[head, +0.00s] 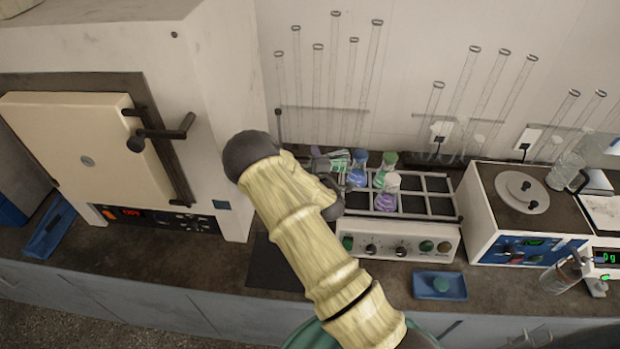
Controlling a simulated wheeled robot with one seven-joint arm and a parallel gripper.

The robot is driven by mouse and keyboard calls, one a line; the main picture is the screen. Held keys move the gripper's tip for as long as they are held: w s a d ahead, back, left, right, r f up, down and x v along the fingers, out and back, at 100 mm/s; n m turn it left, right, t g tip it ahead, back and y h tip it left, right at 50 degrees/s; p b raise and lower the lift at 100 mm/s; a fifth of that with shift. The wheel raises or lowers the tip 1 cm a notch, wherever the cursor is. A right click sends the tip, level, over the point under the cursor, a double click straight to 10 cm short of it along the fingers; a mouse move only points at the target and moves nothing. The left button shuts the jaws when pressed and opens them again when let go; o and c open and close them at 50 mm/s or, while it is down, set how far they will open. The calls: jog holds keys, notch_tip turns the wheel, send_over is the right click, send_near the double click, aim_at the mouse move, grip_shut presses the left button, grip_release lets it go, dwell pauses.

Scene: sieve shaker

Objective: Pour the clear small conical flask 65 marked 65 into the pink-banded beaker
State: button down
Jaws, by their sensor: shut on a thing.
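My gripper (322,163) is at the left end of the rack on the shaker, partly hidden behind my own arm. It is shut on a small glass piece (341,160), which looks like a clear flask; its mark cannot be read. Beside it in the rack stand a flask with blue contents (357,174), a green-stoppered one (382,172) and one with purple contents (386,199).
The shaker (398,245) has a slotted rack (437,207) on top, with empty slots at right. A blue tray (453,290) holding a green stopper lies in front. A hotplate unit (525,232) and glass jug (568,170) are right. A furnace (90,150) fills the left.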

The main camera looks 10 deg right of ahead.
jog(key=shift+a+r+n+h+b, duration=0.15)
jog(key=shift+n+b, duration=0.15)
jog(key=shift+n, duration=0.25)
jog(key=shift+a+r+n+h+b, duration=0.15)
jog(key=shift+n+b, duration=0.15)
jog(key=shift+n, duration=0.25)
dwell(3.6)
jog(key=shift+d+m+p, duration=0.25)
jog(key=shift+m+p, duration=0.15)
jog(key=shift+d+f+m+p, duration=0.15)
jog(key=shift+m+p, duration=0.15)
jog(key=shift+m, duration=0.25)
jog(key=shift+d+f+m+p, duration=0.1)
jog(key=shift+m+p, duration=0.2)
jog(key=shift+m, duration=0.25)
jog(key=shift+r+m+y+p, duration=0.5)
jog(key=shift+r+p, duration=0.05)
jog(key=shift+p, duration=0.2)
jog(key=shift+a+m, duration=0.1)
jog(key=shift+m, duration=0.2)
jog(key=shift+a+f, duration=0.1)
jog(key=shift+f, duration=0.1)
